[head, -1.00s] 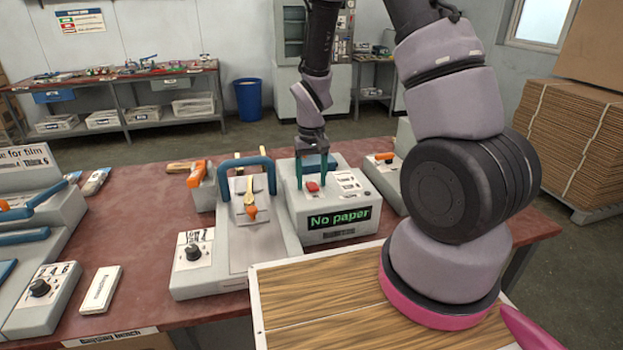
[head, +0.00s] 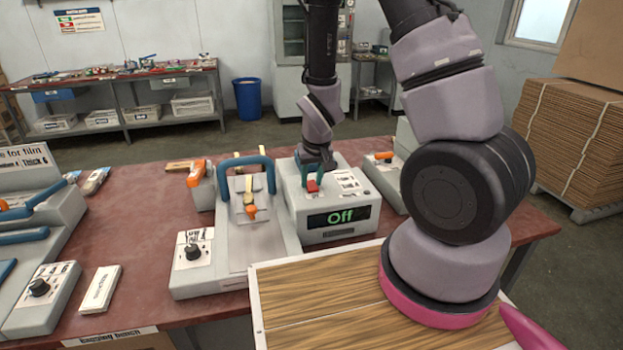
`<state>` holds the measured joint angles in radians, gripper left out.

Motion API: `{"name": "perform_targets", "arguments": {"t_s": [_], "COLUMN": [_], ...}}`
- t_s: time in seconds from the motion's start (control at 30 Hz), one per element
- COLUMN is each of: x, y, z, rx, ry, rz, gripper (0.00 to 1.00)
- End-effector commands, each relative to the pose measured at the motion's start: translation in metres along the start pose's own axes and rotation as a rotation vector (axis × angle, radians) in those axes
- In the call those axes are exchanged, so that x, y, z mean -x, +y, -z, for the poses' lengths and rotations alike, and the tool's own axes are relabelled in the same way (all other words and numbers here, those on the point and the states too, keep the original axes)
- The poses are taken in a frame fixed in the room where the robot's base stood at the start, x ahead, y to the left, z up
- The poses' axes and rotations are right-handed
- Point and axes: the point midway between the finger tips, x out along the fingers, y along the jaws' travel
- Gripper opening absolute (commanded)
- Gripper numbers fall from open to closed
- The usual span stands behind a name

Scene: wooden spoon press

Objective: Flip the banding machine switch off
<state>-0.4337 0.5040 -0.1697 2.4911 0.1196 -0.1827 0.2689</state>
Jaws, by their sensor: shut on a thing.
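The banding machine (head: 295,212) is a light grey box on the red-brown bench, in the middle of the head view. Its dark display (head: 342,215) reads "Off" in green letters. The red switch (head: 313,186) is on its top face, at the front left. My gripper (head: 312,181) points down from above, with its teal fingers shut on the red switch. The fingers hide part of the switch.
A grey sealer with a blue handle (head: 262,160) stands close on the left. A unit with an orange lever (head: 384,155) stands on the right. A wood-topped surface (head: 320,295) is in front. Stacked cardboard (head: 570,140) stands at the far right.

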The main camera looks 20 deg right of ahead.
Motion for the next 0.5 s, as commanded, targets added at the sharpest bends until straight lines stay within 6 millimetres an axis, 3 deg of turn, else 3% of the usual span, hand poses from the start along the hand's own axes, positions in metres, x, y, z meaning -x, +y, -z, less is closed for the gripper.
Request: {"name": "perform_targets", "arguments": {"t_s": [0.3, 0.33, 0.37, 0.4, 0.5], "x": [0.0001, 0.0001, 0.0001, 0.0001, 0.0002], "y": [0.0004, 0.0004, 0.0004, 0.0004, 0.0003], "z": [-0.0005, -0.0005, -0.0005, -0.0005, -0.0004], "rx": [0.001, 0.001, 0.000, 0.000, 0.000], "ry": [0.006, 0.006, 0.006, 0.006, 0.005], "rz": [-0.001, -0.001, -0.001, -0.001, 0.000], "gripper": [0.00, 0.45, 0.57, 0.68, 0.68]}}
